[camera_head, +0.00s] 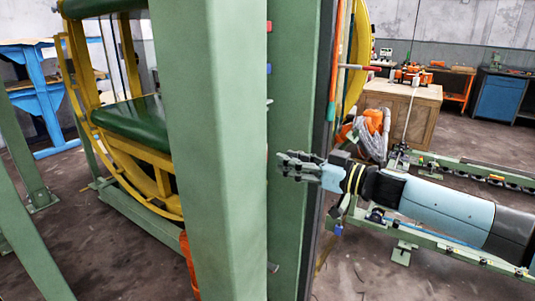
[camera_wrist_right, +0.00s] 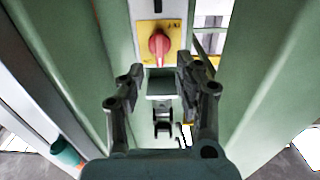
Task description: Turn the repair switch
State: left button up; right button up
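The repair switch appears to be a red rotary knob (camera_wrist_right: 159,46) on a yellow plate (camera_wrist_right: 144,55), fixed to a green post face in the right wrist view. My right gripper (camera_wrist_right: 160,78) is open, with its two dark fingers apart below and either side of the knob in that picture. Nothing is between the fingertips, and they do not appear to touch the knob. In the head view my right gripper (camera_head: 283,165) is beside the green post, reaching in from the right. I cannot clearly make out the knob there. My left gripper is not in view.
A wide green post (camera_head: 215,150) stands close in front, with a second green column (camera_head: 292,110) behind it. A yellow ring frame (camera_head: 135,165) with green rollers is at left. A wooden cabinet (camera_head: 415,110) and a blue cabinet (camera_head: 498,97) stand at the back right.

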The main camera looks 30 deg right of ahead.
jog(key=x, duration=0.5)
jog(key=shift+w+a+p, duration=0.1)
jog(key=shift+w+p, duration=0.25)
grip_shut()
